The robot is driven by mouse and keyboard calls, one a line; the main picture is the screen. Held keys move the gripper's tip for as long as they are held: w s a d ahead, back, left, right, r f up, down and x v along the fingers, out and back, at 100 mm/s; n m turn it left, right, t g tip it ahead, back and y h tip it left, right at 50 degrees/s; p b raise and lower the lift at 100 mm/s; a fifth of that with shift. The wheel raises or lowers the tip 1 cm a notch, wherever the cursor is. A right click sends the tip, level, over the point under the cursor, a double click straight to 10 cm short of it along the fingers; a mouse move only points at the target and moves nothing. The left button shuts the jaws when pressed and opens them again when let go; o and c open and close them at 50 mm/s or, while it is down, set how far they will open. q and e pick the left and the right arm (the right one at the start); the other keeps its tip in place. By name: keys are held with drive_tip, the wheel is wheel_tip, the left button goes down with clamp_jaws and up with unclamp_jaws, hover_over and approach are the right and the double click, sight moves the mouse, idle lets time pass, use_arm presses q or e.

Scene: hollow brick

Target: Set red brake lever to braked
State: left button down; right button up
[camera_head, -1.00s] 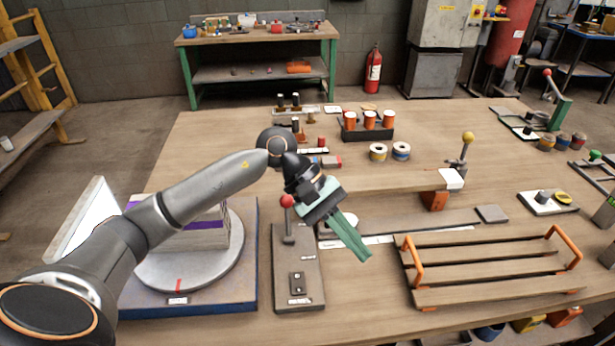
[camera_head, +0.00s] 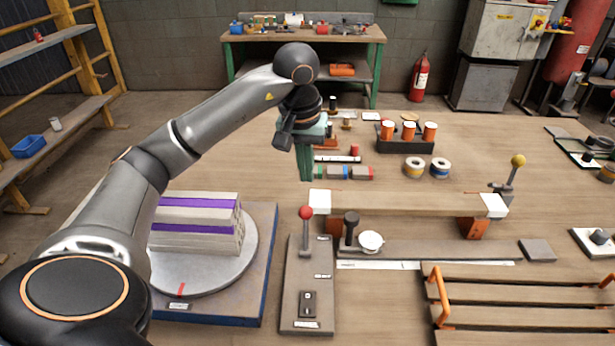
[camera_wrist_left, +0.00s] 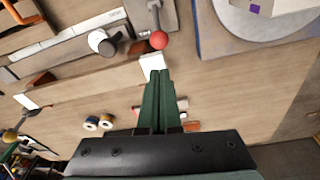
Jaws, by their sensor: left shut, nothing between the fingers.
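The red brake lever (camera_head: 305,213) has a red ball knob on a grey stem and stands roughly upright from a long grey base plate (camera_head: 308,275). The plate has small labels too small to read. My left gripper (camera_head: 306,177) has green fingers, shut and empty. It points down above the table, beyond the lever in the head view, apart from the knob. In the left wrist view the red knob (camera_wrist_left: 159,41) lies just past the tips of the left gripper (camera_wrist_left: 160,75). My right gripper is not in view.
Left of the lever is a blue-edged turntable (camera_head: 265,270) with a stack of pale, purple-banded bricks (camera_head: 195,225). A wooden beam (camera_head: 400,203) on orange supports and a dark knob (camera_head: 351,222) are to the right. A slatted wooden rack (camera_head: 520,290) with orange handles is at front right.

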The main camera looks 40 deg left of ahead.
use_arm(q)
hover_over(306, 231)
drive_tip(key=w+a, duration=0.3)
drive_tip(key=w, duration=0.1)
wheel_tip(306, 231, down, 7)
drive_tip(key=shift+w+d+f, duration=0.1)
drive_tip(key=shift+f, duration=0.55)
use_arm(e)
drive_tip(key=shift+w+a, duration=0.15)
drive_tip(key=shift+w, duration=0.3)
